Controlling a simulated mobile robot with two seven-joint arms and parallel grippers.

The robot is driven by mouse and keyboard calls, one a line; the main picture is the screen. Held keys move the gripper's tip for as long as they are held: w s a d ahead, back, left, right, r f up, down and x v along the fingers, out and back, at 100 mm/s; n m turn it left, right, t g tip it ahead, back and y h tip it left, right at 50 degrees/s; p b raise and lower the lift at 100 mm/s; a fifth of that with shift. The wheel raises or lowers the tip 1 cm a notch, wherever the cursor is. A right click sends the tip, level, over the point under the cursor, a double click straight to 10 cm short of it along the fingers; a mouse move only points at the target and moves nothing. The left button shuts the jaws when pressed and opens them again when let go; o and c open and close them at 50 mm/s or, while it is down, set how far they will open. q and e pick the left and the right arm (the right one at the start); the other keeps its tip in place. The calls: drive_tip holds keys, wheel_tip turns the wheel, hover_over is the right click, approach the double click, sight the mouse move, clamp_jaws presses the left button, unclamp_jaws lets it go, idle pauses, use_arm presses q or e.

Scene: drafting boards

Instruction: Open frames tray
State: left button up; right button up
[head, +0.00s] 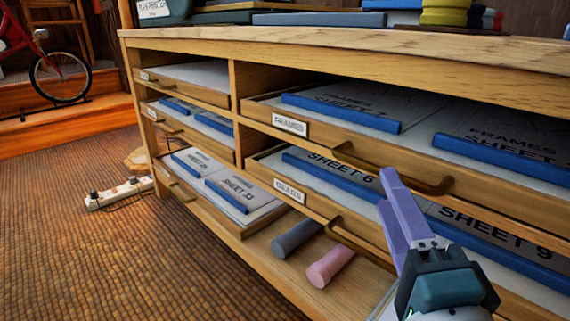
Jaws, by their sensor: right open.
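The frames tray is a shallow wooden tray with a white "FRAMES" label (289,124) in the upper right bay of the wooden cabinet. Blue-edged sheets marked "FRAMES" lie in it. Its curved brass handle (362,163) runs along its front. I cannot tell whether the tray is pulled out at all. My right gripper (387,190) has purple fingers and is open and empty. Its fingertips overlap the handle's lower edge in the picture; whether they touch it is unclear. My left gripper is out of view.
Below is another tray with a brass handle (358,246) and sheets. Under it lie a grey roll (297,238) and a pink roll (330,265). More trays fill the left bays. A power strip (118,193) lies on the floor, which is otherwise clear in front.

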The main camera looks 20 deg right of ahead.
sight(376, 170)
drive_tip(key=b+x, duration=0.1)
drive_tip(key=x, duration=0.5)
drive_tip(key=shift+w, duration=0.1)
clamp_jaws()
idle(1.2)
